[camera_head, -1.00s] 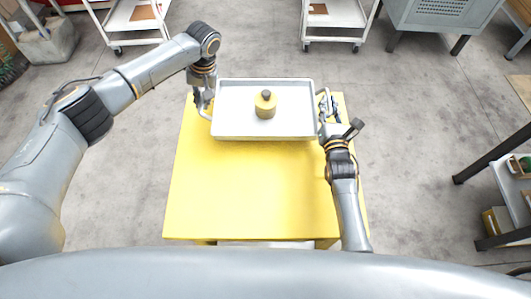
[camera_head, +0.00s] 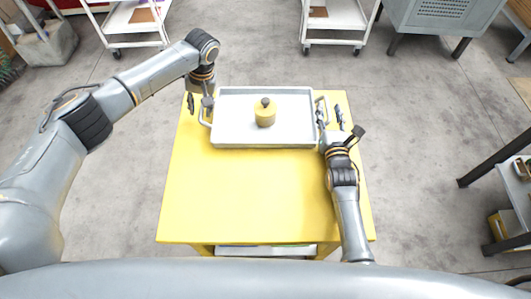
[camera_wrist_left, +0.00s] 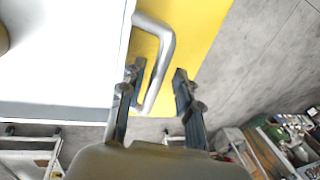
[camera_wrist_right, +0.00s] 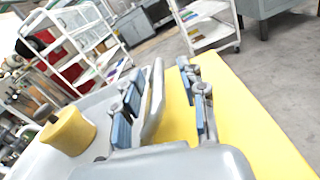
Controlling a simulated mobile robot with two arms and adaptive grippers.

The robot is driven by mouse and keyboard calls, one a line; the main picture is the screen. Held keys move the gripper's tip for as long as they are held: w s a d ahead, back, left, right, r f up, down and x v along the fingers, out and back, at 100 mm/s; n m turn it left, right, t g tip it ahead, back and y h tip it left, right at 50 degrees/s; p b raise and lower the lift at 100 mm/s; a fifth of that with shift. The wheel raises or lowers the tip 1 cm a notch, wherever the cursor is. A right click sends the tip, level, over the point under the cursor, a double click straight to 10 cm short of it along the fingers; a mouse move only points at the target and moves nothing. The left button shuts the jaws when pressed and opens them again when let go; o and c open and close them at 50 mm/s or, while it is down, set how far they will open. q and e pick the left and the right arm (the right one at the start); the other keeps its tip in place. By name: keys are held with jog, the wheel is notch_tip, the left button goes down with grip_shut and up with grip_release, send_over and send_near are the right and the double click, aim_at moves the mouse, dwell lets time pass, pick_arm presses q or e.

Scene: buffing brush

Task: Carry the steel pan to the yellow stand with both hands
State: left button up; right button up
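The steel pan (camera_head: 235,132) lies on the far part of the yellow stand (camera_head: 250,195) and appears to rest flat on it. A yellow round piece with a dark knob (camera_head: 265,115) stands upright in the pan. My left gripper (camera_head: 199,104) is at the pan's left handle. In the left wrist view its fingers (camera_wrist_left: 158,97) are spread apart, with the bent handle (camera_wrist_left: 165,50) passing between them. My right gripper (camera_head: 330,117) is at the right handle. In the right wrist view its fingers (camera_wrist_right: 163,100) are spread on either side of the handle (camera_wrist_right: 153,98).
The near half of the stand's top is bare. White carts (camera_head: 333,22) and a grey cabinet (camera_head: 437,15) stand at the back. A dark-legged table (camera_head: 497,160) is at the right. Open concrete floor surrounds the stand.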

pick_arm(q)
jog(key=shift+d, duration=0.15)
pick_arm(e)
jog(key=shift+a, duration=0.1)
pick_arm(q)
jog(key=shift+d+r, duration=0.1)
jog(key=shift+r, duration=0.15)
pick_arm(e)
jog(key=shift+s, duration=0.15)
pick_arm(q)
jog(key=v, duration=1.1)
jog(key=shift+r, duration=0.2)
pick_arm(e)
jog(key=s, duration=1.1)
jog(key=shift+s+d, duration=0.3)
jog(key=shift+s, duration=0.05)
pick_arm(q)
jog(key=shift+r, duration=0.15)
pick_arm(e)
jog(key=shift+r, duration=0.15)
